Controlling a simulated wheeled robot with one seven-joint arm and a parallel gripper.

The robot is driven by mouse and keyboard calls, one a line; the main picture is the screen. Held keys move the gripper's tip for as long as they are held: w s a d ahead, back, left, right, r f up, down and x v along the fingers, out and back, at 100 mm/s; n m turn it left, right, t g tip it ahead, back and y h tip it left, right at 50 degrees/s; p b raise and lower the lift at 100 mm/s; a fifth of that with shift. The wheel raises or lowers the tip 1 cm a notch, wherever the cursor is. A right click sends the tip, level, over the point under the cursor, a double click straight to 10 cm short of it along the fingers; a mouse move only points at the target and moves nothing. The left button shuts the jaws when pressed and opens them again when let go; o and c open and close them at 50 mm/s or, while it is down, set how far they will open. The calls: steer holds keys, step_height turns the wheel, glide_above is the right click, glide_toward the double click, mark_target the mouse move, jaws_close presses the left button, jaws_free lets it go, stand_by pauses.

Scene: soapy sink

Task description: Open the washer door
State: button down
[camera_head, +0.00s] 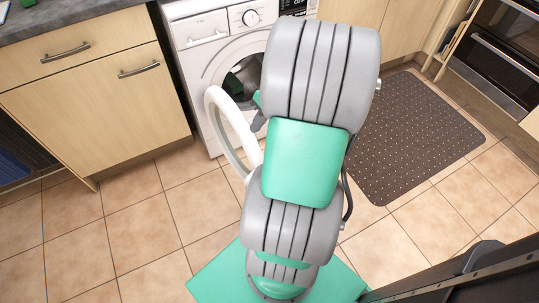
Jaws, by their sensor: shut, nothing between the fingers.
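The washer (195,58) is a white front-loader under the worktop at the top centre, partly hidden by my arm. Its round door (222,112), a white ring, stands swung out from the front toward me, well apart from the opening (240,80). My gripper (258,120) shows only as a small dark grey and green part at the left edge of my arm, just right of the door ring. It is shut and empty. Whether it touches the door is hidden.
Wooden cabinets with bar handles (139,70) stand left of the washer. A dark dotted mat (408,138) lies on the tiled floor at right. An oven (500,58) is at the upper right. The tiles at left (130,215) are free.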

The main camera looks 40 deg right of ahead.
steer(key=s+d+f+t+b, duration=0.25)
steer(key=s+d+f, duration=0.25)
steer(key=s+d, duration=0.4)
steer(key=w+a+f+b, duration=0.3)
steer(key=w+a+f, duration=0.3)
steer(key=a+f, duration=0.1)
steer(key=shift+w+f+y, duration=0.3)
steer(key=shift+w+y, duration=0.1)
